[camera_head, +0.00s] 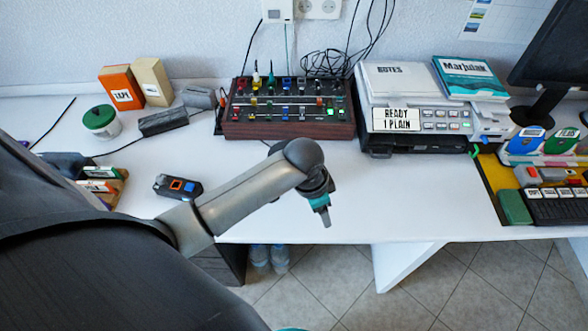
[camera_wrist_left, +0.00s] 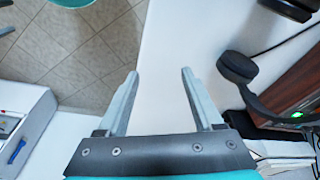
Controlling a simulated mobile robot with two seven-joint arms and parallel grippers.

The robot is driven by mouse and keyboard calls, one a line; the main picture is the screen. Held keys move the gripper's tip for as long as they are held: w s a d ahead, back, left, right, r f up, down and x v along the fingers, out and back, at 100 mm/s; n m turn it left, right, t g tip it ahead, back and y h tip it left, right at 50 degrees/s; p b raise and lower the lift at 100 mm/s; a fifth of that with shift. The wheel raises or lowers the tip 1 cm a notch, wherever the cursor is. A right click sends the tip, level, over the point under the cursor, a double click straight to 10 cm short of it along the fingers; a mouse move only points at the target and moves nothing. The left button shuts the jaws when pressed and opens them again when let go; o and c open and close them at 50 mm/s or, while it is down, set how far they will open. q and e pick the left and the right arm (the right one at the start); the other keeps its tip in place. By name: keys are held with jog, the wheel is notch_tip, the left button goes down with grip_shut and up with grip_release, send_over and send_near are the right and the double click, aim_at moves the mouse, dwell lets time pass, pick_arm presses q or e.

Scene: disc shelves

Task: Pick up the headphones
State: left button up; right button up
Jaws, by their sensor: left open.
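The black headphones show in the left wrist view, with a round ear pad (camera_wrist_left: 237,68) and a curved band to the right of my left gripper (camera_wrist_left: 160,75). They lie on the white desk beside the wood-sided mixer.
The mixer (camera_head: 286,130) and a printer (camera_head: 405,118) stand at the back of the desk (camera_head: 335,240). A small black device (camera_head: 178,187) lies left of my forearm. A yellow tray (camera_head: 493,178) is at the right. The desk right of my gripper is clear.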

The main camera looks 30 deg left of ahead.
pick_arm(q)
jog(key=w+a+r+m+g+y, duration=0.1)
jog(key=w+a+r, duration=0.25)
jog(key=r, duration=0.35)
jog(key=w+a+r+m, duration=0.2)
jog(key=w+a+r, duration=0.1)
jog(key=a+r, duration=0.25)
jog(key=w+a+r+m+g+y, duration=0.1)
jog(key=w+a+r, duration=0.25)
jog(key=r, duration=0.45)
notch_tip(320, 180, down, 10)
jog(key=shift+s+r+b, duration=0.1)
jog(key=shift+s+b, duration=0.05)
jog(key=shift+b, duration=0.35)
jog(key=shift+s+a+f+b, duration=0.15)
jog(key=shift+f+b, duration=0.1)
jog(key=shift+f, duration=1.15)
jog(key=shift+s+d+f+b, duration=0.1)
jog(key=shift+f+b, duration=0.15)
jog(key=shift+f, duration=1.1)
jog(key=shift+c, duration=0.2)
jog(key=shift+a, duration=0.1)
grip_shut()
jog(key=shift+r, duration=0.1)
